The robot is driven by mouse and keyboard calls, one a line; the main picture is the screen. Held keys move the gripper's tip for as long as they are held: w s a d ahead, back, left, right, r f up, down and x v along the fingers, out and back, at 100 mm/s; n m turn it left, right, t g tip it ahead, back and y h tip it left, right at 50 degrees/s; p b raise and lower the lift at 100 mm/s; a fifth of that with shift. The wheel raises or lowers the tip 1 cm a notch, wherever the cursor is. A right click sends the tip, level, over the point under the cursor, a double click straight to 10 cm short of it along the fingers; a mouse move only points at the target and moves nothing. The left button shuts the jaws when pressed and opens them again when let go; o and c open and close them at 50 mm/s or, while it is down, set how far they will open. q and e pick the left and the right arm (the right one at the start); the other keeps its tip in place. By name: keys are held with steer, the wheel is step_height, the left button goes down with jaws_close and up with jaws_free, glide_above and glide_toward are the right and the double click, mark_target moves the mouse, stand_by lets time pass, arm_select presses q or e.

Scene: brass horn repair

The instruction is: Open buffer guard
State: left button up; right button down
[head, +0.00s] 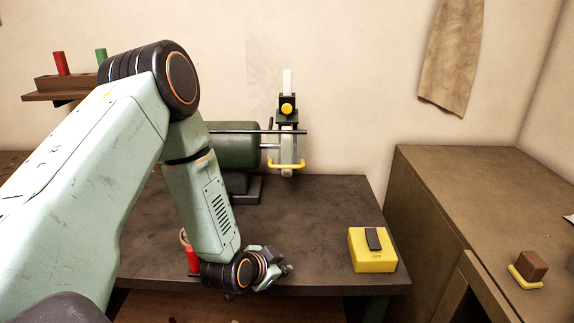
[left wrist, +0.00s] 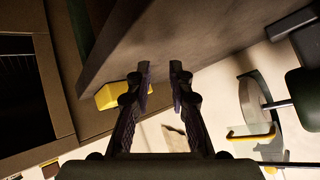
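The buffer (head: 234,142) is a dark green motor on a stand at the back of the dark bench. Its guard has a yellow handle bar (head: 287,165) along the lower edge, in front of a pale wheel. In the left wrist view the yellow handle (left wrist: 252,134) is at the right, below the green motor (left wrist: 304,88). My left gripper (head: 286,269) is low at the bench's front edge, well apart from the guard. Its two fingers (left wrist: 160,70) stand apart with nothing between them. My right gripper is in neither view.
A yellow box with a black switch (head: 372,263) sits on the bench's right front. A red cylinder (head: 193,260) is beside my left wrist. A brown cabinet (head: 455,185) stands at the right, holding a brown block (head: 531,265). The bench middle is clear.

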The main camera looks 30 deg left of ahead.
arm_select(q)
steer(key=w+a+r+m+t, duration=0.1)
steer(key=w+a+r+m, duration=0.1)
steer(key=w+r, duration=0.2)
steer(key=m+t+y+p, duration=0.2)
steer(key=m+t+p, duration=0.25)
steer(key=m, duration=0.45)
glide_toward(286, 167)
steer(key=w+a+f, duration=0.1)
steer(key=w, duration=0.4)
steer(key=w+b, duration=0.1)
steer(key=shift+w+d+f, duration=0.15)
steer(key=shift+w+d, duration=0.05)
steer(key=shift+w, duration=0.2)
steer(key=w, duration=0.1)
steer(key=w+a+f, duration=0.1)
steer(key=w, duration=0.1)
steer(key=shift+w+a, duration=0.1)
steer(key=shift+a, duration=0.1)
steer(key=shift+w, duration=0.15)
steer(key=shift+d+r, duration=0.15)
steer(key=shift+d, duration=0.2)
steer(key=shift+a, duration=0.3)
steer(key=c, duration=0.4)
jaws_close()
